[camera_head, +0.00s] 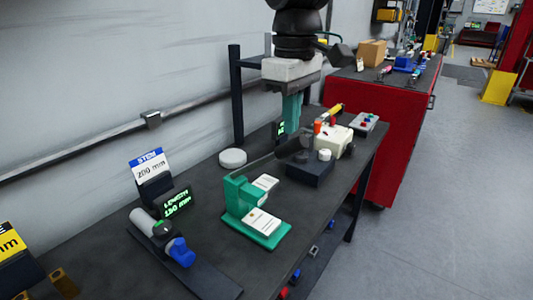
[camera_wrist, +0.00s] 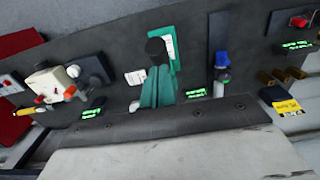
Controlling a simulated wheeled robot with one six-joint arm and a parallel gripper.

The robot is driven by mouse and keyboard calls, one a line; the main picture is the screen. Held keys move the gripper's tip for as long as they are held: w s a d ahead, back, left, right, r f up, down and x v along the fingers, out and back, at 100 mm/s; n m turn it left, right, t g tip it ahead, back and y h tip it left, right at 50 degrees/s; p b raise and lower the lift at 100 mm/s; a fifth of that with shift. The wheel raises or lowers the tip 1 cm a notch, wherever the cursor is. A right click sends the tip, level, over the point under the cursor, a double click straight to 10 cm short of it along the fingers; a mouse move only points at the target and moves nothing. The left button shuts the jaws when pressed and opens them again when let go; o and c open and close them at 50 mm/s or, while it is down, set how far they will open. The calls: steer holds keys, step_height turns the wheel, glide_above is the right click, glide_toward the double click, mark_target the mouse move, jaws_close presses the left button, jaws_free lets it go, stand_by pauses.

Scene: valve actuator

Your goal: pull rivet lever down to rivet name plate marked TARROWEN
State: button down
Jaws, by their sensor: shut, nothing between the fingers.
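The green rivet press (camera_head: 237,192) stands on the bench, with a white name plate (camera_head: 262,222) on its base. A second white plate (camera_head: 265,183) is beside its post. The lettering is too small to read. The rivet lever (camera_head: 262,158) rises from the press to a black grip (camera_head: 290,146). My gripper (camera_head: 291,128) has green fingers, shut and empty, pointing down with their tips just above the grip. In the wrist view, the round black lever end (camera_wrist: 155,46) is just beyond my fingertips (camera_wrist: 157,70). I cannot tell if they touch.
A cream device (camera_head: 335,140) and a dark box (camera_head: 309,168) stand right of the lever. A white disc (camera_head: 232,158) lies behind it. A length gauge with a blue knob (camera_head: 180,252) is at the front left. The wall is close behind the bench.

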steer(key=shift+r, duration=0.1)
steer(key=shift+r, duration=2.45)
steer(key=s+d+f+m, duration=0.2)
steer(key=s+d+f, duration=0.15)
steer(key=d, duration=0.25)
steer(key=s+d+f+m, duration=0.2)
steer(key=s+d+m, duration=0.1)
steer(key=s+d, duration=0.3)
steer(key=s+d+f+m+t, duration=0.1)
steer(key=s+d+f+m, duration=0.4)
steer(key=s+d+f, duration=0.3)
step_height(320, 180, down, 3)
steer(key=shift+s+d+r, duration=0.2)
steer(key=shift+s+d, duration=0.2)
steer(key=shift+s, duration=0.6)
